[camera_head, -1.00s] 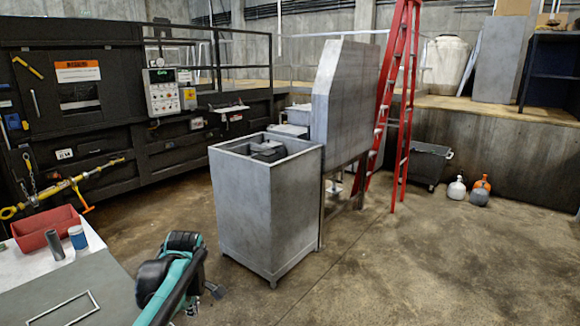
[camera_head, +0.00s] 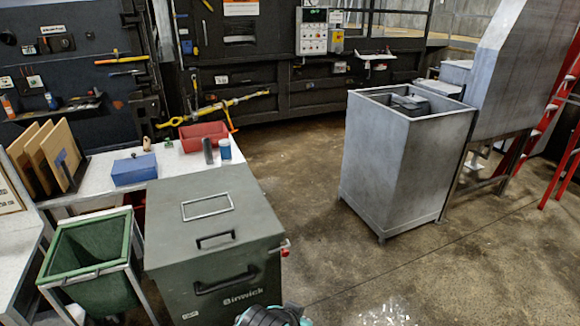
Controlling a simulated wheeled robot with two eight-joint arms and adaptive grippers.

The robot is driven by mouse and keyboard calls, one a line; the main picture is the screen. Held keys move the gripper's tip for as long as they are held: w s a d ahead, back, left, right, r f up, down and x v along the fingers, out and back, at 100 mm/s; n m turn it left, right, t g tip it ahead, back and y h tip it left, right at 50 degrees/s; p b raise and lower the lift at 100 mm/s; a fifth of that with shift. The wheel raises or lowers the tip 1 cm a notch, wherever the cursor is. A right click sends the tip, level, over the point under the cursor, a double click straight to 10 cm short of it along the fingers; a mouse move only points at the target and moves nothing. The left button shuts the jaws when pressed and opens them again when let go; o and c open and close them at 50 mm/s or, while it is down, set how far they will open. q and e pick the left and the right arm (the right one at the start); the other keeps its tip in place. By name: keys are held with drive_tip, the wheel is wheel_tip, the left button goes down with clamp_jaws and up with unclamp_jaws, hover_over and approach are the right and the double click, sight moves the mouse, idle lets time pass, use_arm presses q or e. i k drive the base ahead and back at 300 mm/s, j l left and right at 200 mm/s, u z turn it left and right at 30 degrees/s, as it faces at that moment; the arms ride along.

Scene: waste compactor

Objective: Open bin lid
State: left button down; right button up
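A dark green-grey bin (camera_head: 210,285) marked "Binwick" stands in the lower middle of the head view. Its flat lid (camera_head: 215,220) lies shut on top. The lid has a pale rectangular frame on its upper face and a dark handle near its front edge. A larger black handle (camera_head: 226,281) is on the bin's front face. A small red and silver fitting (camera_head: 286,249) sticks out at the bin's right side. Neither gripper is in view.
A green open-topped bin (camera_head: 133,248) in a metal frame stands left of the dark bin. Behind is a white table with a red tray (camera_head: 203,127) and a blue box (camera_head: 134,173). A grey metal container (camera_head: 395,175) stands right. The floor between is clear.

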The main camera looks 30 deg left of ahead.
sight(197, 215)
drive_tip(key=u, duration=1.6)
drive_tip(key=i+l, duration=0.25)
drive_tip(key=i, duration=0.15)
drive_tip(key=i+l+u, duration=0.15)
drive_tip(key=i, duration=0.25)
